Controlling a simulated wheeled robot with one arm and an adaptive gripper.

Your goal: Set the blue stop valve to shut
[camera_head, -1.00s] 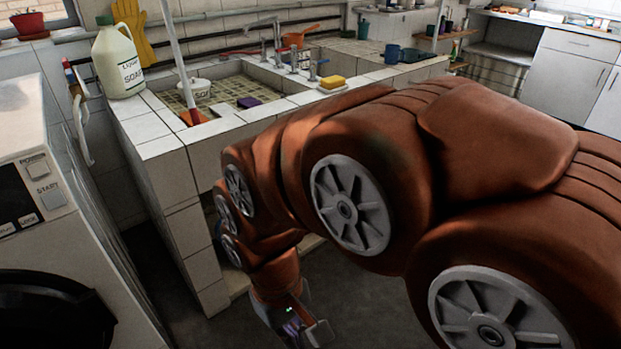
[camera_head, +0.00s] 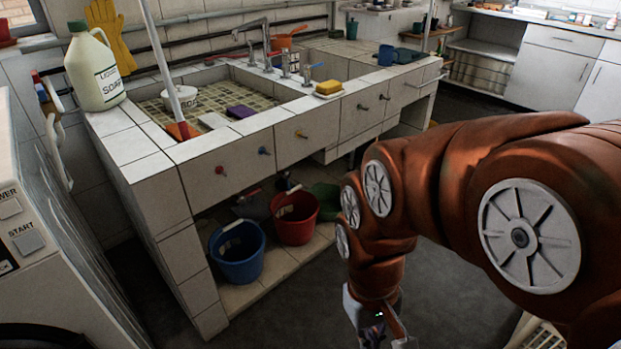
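A blue handle (camera_head: 308,73) also shows by the taps on top. Small red and blue parts show dimly under the sink, behind the buckets; which blue part is the stop valve, and its setting, I cannot tell. My gripper (camera_head: 378,328) points down at the bottom edge, over the floor, right of the buckets and apart from the sink. Its fingertips are not clearly seen.
A blue bucket (camera_head: 237,251) and a red bucket (camera_head: 295,216) stand on the tiled ledge under the sink. A washing machine (camera_head: 35,230) is at the left. A soap jug (camera_head: 94,68) stands on the sink's left corner. The dark floor (camera_head: 300,305) before the ledge is clear.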

